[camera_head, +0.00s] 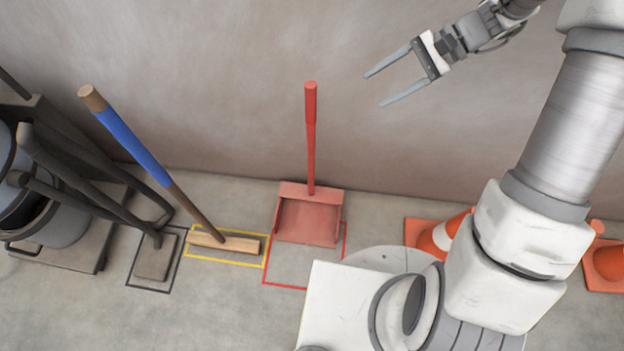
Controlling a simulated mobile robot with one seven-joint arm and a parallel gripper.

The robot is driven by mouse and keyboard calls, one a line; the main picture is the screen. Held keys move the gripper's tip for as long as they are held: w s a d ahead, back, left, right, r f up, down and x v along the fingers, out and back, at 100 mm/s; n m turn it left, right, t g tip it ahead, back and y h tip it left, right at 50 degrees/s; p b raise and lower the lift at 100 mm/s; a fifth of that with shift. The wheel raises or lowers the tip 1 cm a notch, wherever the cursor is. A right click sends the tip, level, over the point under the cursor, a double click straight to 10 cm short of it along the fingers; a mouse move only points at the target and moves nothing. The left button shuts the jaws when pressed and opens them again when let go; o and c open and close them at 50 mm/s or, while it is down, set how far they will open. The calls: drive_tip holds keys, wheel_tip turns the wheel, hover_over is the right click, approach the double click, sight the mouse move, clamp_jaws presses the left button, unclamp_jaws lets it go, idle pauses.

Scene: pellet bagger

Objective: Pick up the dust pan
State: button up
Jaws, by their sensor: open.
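The red dust pan (308,218) stands on the floor near the wall, its pan mostly inside a red outlined square. Its long red handle (311,140) rises upright from the back of the pan. My gripper (374,88) is open and empty, up and to the right of the handle's top. Its two fingers point left, toward the handle side, and touch nothing.
A push broom (224,243) with a blue and wooden handle stands left of the pan in a yellow outline. An industrial vacuum (60,215) is at far left. Orange cones (443,236) (608,262) stand at right, partly behind my arm.

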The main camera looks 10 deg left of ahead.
drive_tip(key=w+a+f+m+t+y+b, duration=0.1)
drive_tip(key=f+m+t+y+b, duration=0.2)
drive_tip(key=f, duration=0.9)
drive_tip(key=w+f+m+t+y, duration=0.1)
drive_tip(key=f+m+y, duration=0.3)
drive_tip(key=f, duration=0.8)
drive_tip(key=w+a+f+m+t+y+b, duration=0.15)
drive_tip(key=f+m, duration=0.35)
drive_tip(key=f, duration=0.7)
drive_tip(key=w+a+b, duration=0.2)
drive_tip(key=a+b, duration=0.2)
drive_tip(key=a, duration=1.2)
drive_tip(key=shift+w+r, duration=0.2)
drive_tip(key=shift+w, duration=0.05)
drive_tip(key=shift+a, duration=0.1)
clamp_jaws()
